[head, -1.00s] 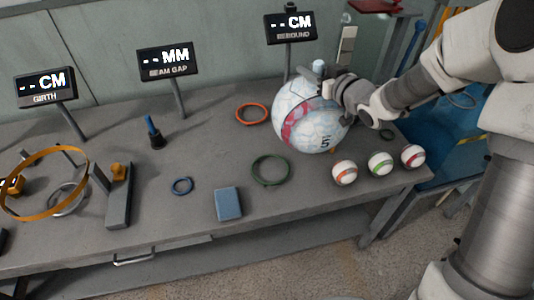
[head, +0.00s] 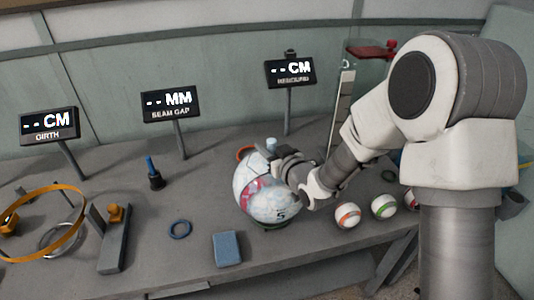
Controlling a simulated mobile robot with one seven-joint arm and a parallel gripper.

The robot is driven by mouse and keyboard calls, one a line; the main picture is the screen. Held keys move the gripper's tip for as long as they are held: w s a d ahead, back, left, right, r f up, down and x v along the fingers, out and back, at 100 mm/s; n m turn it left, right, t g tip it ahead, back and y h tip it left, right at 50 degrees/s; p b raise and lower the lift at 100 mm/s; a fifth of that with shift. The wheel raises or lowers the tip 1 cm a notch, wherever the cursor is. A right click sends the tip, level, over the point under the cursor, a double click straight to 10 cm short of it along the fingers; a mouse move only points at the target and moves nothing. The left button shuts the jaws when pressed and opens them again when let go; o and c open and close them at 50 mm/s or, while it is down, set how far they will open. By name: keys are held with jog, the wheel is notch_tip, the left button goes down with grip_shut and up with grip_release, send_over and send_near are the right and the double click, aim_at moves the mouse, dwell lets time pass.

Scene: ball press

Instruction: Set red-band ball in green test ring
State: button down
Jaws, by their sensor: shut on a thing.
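The large white ball (head: 266,204) with a pinkish-red band and a dark number is at the middle of the bench. My gripper (head: 283,160) is shut on it at its upper right, beside a pale knob (head: 271,143) at the ball's top. The fingertips are partly hidden. The green test ring is almost wholly hidden under the ball; only a dark edge (head: 270,228) shows below it. I cannot tell whether the ball touches the ring or hangs just above it.
Small banded balls stand to the right, one orange (head: 347,215), one green (head: 384,206). Display posts stand at the back.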

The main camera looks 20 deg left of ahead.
jog(key=shift+f, duration=1.05)
jog(key=shift+f+b, duration=0.3)
jog(key=shift+b, duration=0.2)
jog(key=c, duration=0.6)
grip_release()
